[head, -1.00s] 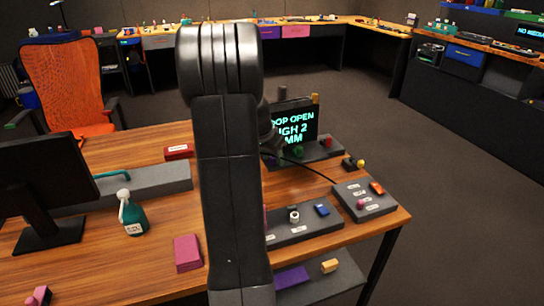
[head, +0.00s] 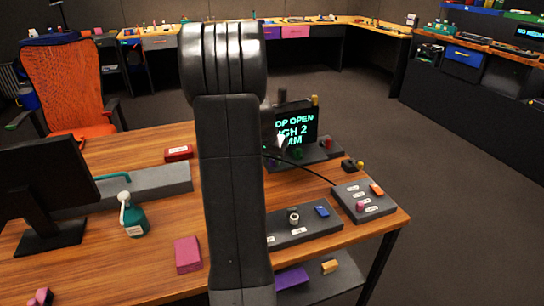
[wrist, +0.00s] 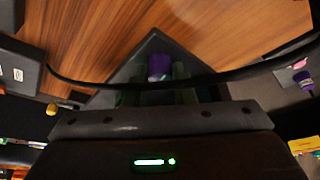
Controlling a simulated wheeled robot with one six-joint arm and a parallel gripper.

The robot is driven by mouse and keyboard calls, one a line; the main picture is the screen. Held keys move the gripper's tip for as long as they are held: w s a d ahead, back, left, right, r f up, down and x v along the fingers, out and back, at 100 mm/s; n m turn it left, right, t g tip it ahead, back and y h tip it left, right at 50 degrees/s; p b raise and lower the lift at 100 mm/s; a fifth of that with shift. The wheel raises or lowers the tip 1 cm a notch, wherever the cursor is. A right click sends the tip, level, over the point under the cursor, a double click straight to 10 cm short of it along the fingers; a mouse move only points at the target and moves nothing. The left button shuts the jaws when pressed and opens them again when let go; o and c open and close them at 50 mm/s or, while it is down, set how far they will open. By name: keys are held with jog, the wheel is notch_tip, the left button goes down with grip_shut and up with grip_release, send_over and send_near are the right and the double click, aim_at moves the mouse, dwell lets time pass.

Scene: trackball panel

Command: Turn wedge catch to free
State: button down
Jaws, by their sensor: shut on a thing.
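In the wrist view a purple piece (wrist: 158,66) stands between the fingers of my gripper (wrist: 160,84), over the wooden table. My gripper is shut on it. Dark green shapes show just below it, and a dark triangular outline surrounds it. I cannot tell for certain whether the purple piece is the wedge catch, or which way it is turned. In the head view my arm stands in front of the table, and the wrist end, with a pale patch, shows in front of the small screen (head: 297,124). The fingers and the held piece are hidden there.
A black cable (wrist: 230,77) crosses the wrist view close to the gripper. A grey panel (head: 364,200) with a pink knob and orange switch sits at the table's right corner. A green spray bottle (head: 133,216) and a pink block (head: 188,254) stand left of my arm.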

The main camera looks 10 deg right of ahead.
jog(key=n+p, duration=0.1)
jog(key=n, duration=0.1)
jog(key=n+y+p, duration=0.1)
jog(key=shift+d+r+n+t, duration=0.15)
jog(key=shift+r+n+t, duration=0.05)
jog(key=shift+n+t, duration=0.2)
jog(key=n, duration=0.1)
jog(key=n+y+p, duration=0.1)
jog(key=n, duration=0.1)
jog(key=shift+d+f+y, duration=0.1)
jog(key=shift+f+y, duration=0.05)
jog(key=shift+y, duration=0.15)
jog(key=n+y+b, duration=0.1)
jog(key=n, duration=0.3)
jog(key=shift+f, duration=0.15)
jog(key=n+y+b, duration=0.1)
jog(key=n, duration=0.1)
jog(key=n+g+y+b, duration=0.1)
jog(key=n, duration=0.1)
jog(key=shift+d+n, duration=0.1)
jog(key=shift+n, duration=0.3)
jog(key=c, duration=1.2)
grip_release()
jog(key=p+v, duration=0.1)
jog(key=v, duration=1.3)
jog(key=shift+w, duration=0.2)
